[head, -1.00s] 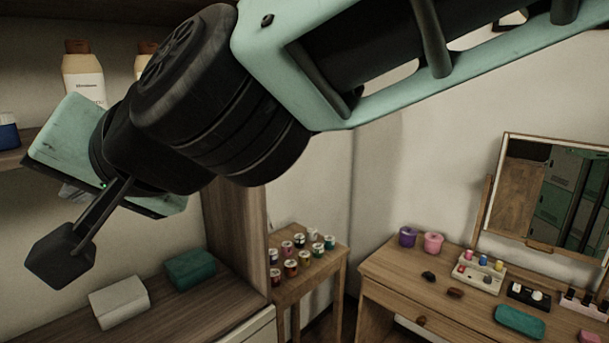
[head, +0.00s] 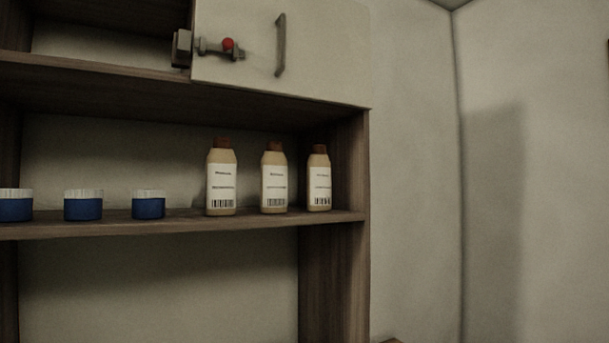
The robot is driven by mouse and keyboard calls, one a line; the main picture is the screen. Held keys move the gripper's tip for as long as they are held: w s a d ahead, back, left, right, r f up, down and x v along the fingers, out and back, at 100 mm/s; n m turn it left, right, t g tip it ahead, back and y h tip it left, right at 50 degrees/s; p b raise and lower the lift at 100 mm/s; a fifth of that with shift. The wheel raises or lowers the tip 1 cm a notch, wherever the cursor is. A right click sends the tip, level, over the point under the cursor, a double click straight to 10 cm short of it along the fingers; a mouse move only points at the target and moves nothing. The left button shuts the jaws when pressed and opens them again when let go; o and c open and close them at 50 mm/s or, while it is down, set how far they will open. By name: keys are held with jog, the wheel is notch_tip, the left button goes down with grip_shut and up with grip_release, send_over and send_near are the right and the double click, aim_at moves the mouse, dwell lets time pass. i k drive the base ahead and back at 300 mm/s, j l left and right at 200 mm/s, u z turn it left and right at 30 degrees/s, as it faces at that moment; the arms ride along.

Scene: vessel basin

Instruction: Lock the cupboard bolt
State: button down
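The cupboard door (head: 325,50) is a cream panel at the top of the head view, with a dark upright handle (head: 280,46). It looks shut, flush with the shelf unit's front. The bolt (head: 212,46) is a grey metal rod lying level on the door's left part, with a red knob (head: 228,44). A grey block-like catch (head: 182,48) sits just left of the door edge. The rod's left end is close to the catch; I cannot tell whether it enters it. My gripper is out of view.
Below the door, a wooden shelf (head: 270,221) holds three beige bottles (head: 221,180) on the right and three blue jars with white lids (head: 83,206) on the left. An open compartment (head: 105,30) lies left of the door. Bare wall (head: 415,180) stands to the right.

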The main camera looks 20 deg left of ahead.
aim_at(226, 48)
jog(key=u, duration=1.35)
